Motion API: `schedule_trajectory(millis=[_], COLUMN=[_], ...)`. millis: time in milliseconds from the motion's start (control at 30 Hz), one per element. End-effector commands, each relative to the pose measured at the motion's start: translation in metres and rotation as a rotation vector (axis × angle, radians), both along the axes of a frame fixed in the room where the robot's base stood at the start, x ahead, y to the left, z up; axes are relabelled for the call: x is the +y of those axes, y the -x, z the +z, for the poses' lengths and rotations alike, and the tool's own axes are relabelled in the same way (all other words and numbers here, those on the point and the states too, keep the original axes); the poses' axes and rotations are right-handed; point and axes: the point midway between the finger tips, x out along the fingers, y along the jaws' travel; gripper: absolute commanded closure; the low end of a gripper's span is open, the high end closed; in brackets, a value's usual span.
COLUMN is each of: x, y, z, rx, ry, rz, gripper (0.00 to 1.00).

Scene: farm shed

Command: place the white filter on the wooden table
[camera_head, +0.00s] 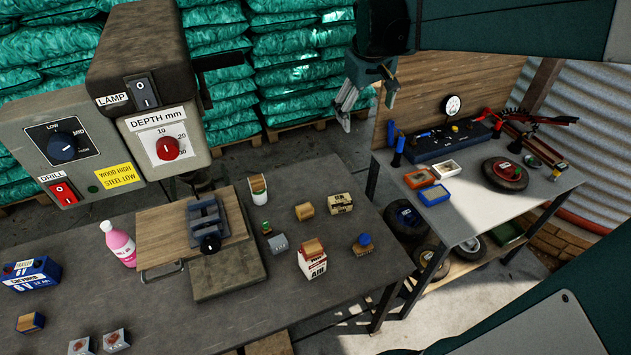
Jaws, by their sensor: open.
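I cannot pick out the white filter with certainty. A small white piece with a tan top (258,188) stands on the dark grey bench, behind a small green-topped item. No table with a plainly wooden top shows. The grey-topped workbench (462,217) on the right has a wooden back panel (447,78). My gripper (366,108) hangs high at the top centre, left of that panel and apart from the bench items. Its jaws are open, with nothing seen between them.
A drill control box (95,135) and a vice (207,220) on a wooden board stand at left. A pink bottle (119,243), a red-white carton (312,258) and several small blocks crowd the dark bench (180,318). A gap separates the two benches.

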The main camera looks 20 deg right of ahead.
Motion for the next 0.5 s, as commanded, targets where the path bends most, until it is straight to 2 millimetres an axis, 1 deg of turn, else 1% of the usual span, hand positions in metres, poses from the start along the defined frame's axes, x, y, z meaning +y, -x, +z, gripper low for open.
schedule_trajectory(millis=[33,100,300,500], x=[0.010,0.024,0.059,0.092], y=[0.008,0.016,0.042,0.069], z=[0.001,0.003,0.005,0.004], rx=[-0.014,-0.034,-0.095,-0.153], ry=[-0.002,-0.005,-0.017,-0.034], rz=[0.004,0.006,0.010,0.014], gripper=[0.19,0.19,0.19,0.19])
